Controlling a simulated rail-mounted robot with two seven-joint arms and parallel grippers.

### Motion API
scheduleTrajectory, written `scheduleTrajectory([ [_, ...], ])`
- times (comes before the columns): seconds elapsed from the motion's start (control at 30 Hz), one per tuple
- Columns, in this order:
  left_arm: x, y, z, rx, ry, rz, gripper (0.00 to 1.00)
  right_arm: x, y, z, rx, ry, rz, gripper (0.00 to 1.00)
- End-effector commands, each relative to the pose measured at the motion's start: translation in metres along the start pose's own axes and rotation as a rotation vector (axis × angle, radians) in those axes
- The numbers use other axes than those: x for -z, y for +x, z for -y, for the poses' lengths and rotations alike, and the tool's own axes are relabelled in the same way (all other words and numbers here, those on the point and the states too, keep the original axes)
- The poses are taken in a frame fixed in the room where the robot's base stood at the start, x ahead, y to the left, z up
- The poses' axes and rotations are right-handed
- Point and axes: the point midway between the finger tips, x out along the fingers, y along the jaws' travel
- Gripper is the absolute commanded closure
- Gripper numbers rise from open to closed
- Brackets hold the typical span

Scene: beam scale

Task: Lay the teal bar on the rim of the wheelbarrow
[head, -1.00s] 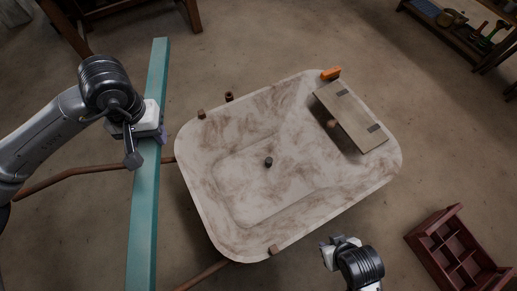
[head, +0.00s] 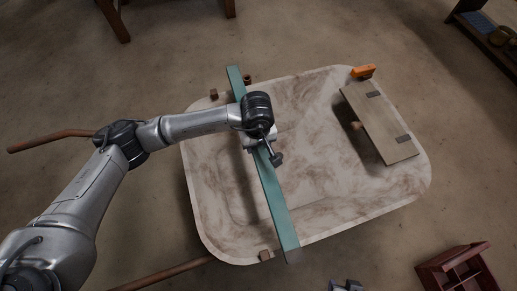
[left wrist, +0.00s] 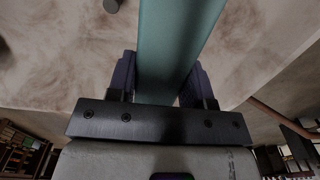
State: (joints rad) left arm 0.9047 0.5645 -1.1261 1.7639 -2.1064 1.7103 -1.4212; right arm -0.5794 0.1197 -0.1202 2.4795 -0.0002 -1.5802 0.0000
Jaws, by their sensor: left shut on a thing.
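The teal bar (head: 270,190) spans the wheelbarrow from the far rim to the near rim, its ends reaching just past both. The wheelbarrow (head: 330,215) is a pale, brown-stained tray. I cannot tell whether the bar touches the rim or hangs slightly above it. My left gripper (head: 258,143) is shut on the bar around its middle, over the tray. In the left wrist view the bar (left wrist: 175,45) runs between the two fingers of my left gripper (left wrist: 161,80). My right gripper (head: 345,286) only peeks in at the bottom edge; its jaws are unclear.
A board with dark strips (head: 380,125) lies across the right side, with an orange block (head: 363,71) at the far corner. A red compartment box (head: 462,268) sits at lower right.

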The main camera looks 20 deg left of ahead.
Motion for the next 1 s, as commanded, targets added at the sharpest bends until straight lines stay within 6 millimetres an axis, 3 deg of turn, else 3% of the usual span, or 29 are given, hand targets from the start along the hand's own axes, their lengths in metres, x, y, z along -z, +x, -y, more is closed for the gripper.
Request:
scheduleTrajectory([
  [0.13,-0.003,0.011,-0.002,-0.002,-0.031,0.000,0.92,-0.001,0.004,0.000,0.000,0.000,0.000,0.44],
  [0.63,-0.003,0.013,-0.002,-0.002,-0.034,-0.001,0.92,-0.002,0.007,0.000,0.000,0.000,-0.001,0.44],
  [1.0,-0.003,0.035,-0.001,-0.001,-0.035,-0.001,0.92,-0.009,0.027,0.001,0.000,0.000,-0.001,0.44],
])
